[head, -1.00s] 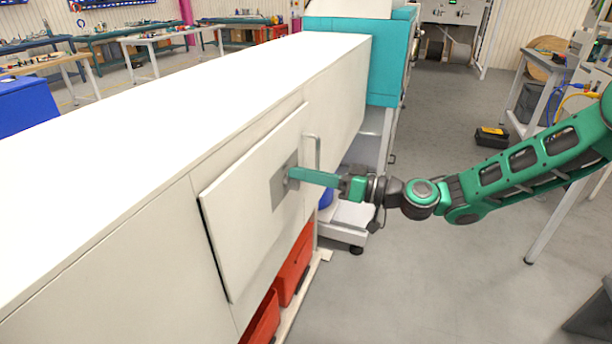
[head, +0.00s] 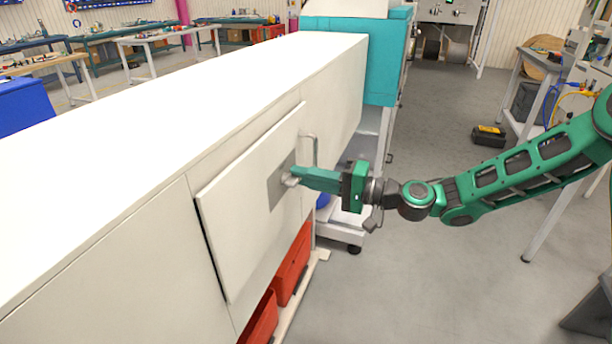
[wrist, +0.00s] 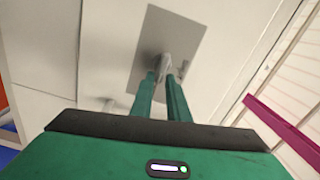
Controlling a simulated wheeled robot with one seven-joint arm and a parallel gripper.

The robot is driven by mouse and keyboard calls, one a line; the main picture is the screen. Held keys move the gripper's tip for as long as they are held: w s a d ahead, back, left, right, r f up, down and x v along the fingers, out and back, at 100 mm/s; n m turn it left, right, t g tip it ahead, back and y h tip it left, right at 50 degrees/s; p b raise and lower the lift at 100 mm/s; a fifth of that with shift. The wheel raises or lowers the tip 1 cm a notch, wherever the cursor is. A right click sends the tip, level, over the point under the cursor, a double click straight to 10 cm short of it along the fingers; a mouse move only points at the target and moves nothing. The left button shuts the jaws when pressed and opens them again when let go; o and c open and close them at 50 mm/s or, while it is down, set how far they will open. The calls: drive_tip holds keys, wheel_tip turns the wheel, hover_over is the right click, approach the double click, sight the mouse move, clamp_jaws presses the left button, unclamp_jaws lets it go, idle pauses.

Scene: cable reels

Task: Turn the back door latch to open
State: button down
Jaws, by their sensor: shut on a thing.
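The door (head: 245,225) is a white panel on the side of the long white cabinet. A grey square plate (head: 277,190) is fixed on it. The latch (head: 289,181), a small pale metal piece, stands out from this plate. My gripper (head: 298,176) reaches in from the right with its green fingers shut on the latch. In the wrist view the two fingers (wrist: 162,80) close around the latch (wrist: 165,62) in front of the plate (wrist: 190,35). The fingers partly hide the latch. The door stands slightly proud, with a dark gap along its left edge.
A bent metal handle (head: 316,150) sticks out just right of the plate. Red bins (head: 292,265) stand under the cabinet. A teal machine (head: 385,60) stands behind it. The floor (head: 420,290) below my arm is clear.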

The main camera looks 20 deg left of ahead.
drive_tip(key=shift+s+f+m, duration=0.25)
drive_tip(key=shift+f+m, duration=0.25)
drive_tip(key=shift+m, duration=0.5)
drive_tip(key=shift+a, duration=0.1)
drive_tip(key=shift+s, duration=0.1)
drive_tip(key=c, duration=1.8)
unclamp_jaws()
drive_tip(key=shift+c, duration=0.2)
drive_tip(key=shift+r, duration=0.15)
drive_tip(key=d, duration=1)
drive_tip(key=shift+s+d, duration=0.2)
drive_tip(key=shift+d, duration=0.2)
